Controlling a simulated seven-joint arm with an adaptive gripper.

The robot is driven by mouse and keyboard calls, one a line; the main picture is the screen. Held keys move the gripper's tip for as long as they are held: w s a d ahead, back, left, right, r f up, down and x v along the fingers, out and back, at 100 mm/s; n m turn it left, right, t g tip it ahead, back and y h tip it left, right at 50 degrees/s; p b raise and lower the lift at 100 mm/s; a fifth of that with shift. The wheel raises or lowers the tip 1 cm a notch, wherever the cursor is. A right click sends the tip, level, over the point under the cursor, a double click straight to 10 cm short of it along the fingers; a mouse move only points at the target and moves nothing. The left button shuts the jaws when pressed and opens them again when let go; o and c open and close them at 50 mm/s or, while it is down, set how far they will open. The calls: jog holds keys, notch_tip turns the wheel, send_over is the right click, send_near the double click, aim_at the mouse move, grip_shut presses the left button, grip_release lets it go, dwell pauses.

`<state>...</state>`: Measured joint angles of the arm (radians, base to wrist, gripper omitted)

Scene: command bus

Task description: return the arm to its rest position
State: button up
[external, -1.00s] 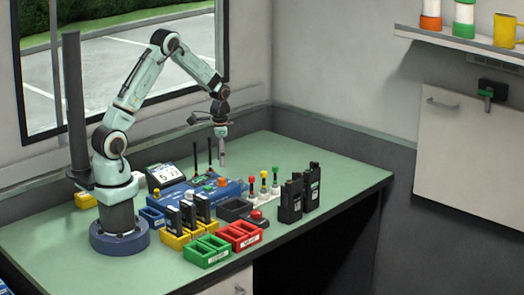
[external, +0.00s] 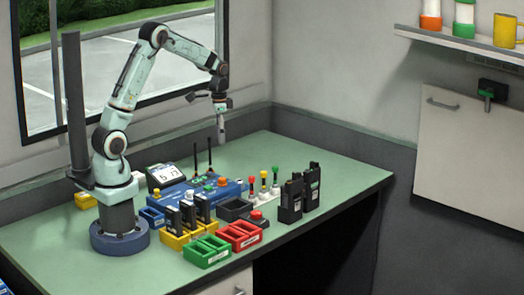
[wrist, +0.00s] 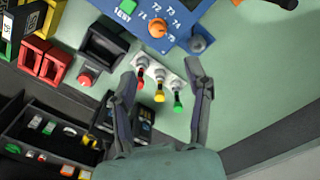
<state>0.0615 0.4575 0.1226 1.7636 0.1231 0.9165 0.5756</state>
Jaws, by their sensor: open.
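My gripper (external: 221,134) hangs pointing down above the back part of the green bench, over the area behind the blue console (external: 205,192). In the wrist view my gripper (wrist: 160,82) has its two fingers spread apart with nothing held between them. Between and beyond the fingers, well below, is a pale strip (wrist: 170,68) with red, yellow and green knobs. My arm is bent at the elbow, raised over the bench, with its base at the left.
On the bench (external: 330,170) stand black radios (external: 291,200), a black tray (external: 234,209), a red button (external: 257,215), red bins (external: 240,236), green bins (external: 207,251) and yellow bins (external: 175,241). Two antennas (external: 210,157) rise near my gripper. The bench's back right is clear.

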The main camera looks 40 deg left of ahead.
jog(key=s+r+n+t, duration=0.1)
jog(key=s+r+t, duration=0.2)
jog(key=s+r, duration=0.7)
jog(key=s+a+f+n+g+y, duration=0.1)
jog(key=s+f+n+g, duration=0.2)
jog(key=s+n, duration=0.4)
jog(key=s, duration=0.9)
jog(key=shift+a, duration=0.2)
dwell(0.7)
